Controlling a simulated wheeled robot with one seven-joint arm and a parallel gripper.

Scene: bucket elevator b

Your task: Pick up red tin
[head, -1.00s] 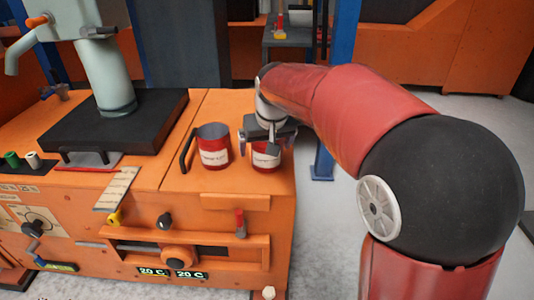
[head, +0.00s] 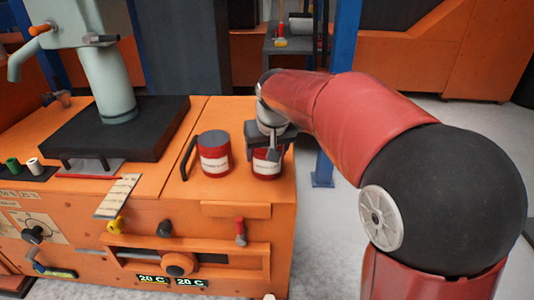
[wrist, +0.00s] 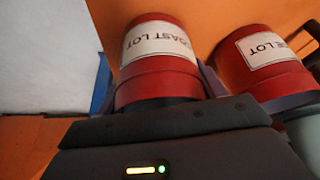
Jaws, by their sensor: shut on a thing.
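Two red tins with white labels stand side by side on the orange machine top. The right tin (head: 267,164) is under my gripper (head: 270,150), which is shut on it from above and hides its upper part. In the wrist view this tin (wrist: 158,62) sits between the fingers, its label reading "...OAST LOT". The left tin (head: 215,154) stands upright and free, with a dark top. It also shows at the right of the wrist view (wrist: 265,62), close beside the gripper. I cannot tell whether the held tin touches the surface.
The orange machine (head: 180,200) has a black handle (head: 189,152) left of the free tin. A black plate (head: 115,128) with a pale green column (head: 108,85) stands further left. A blue post (head: 333,110) rises behind my arm. Grey floor lies right of the machine.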

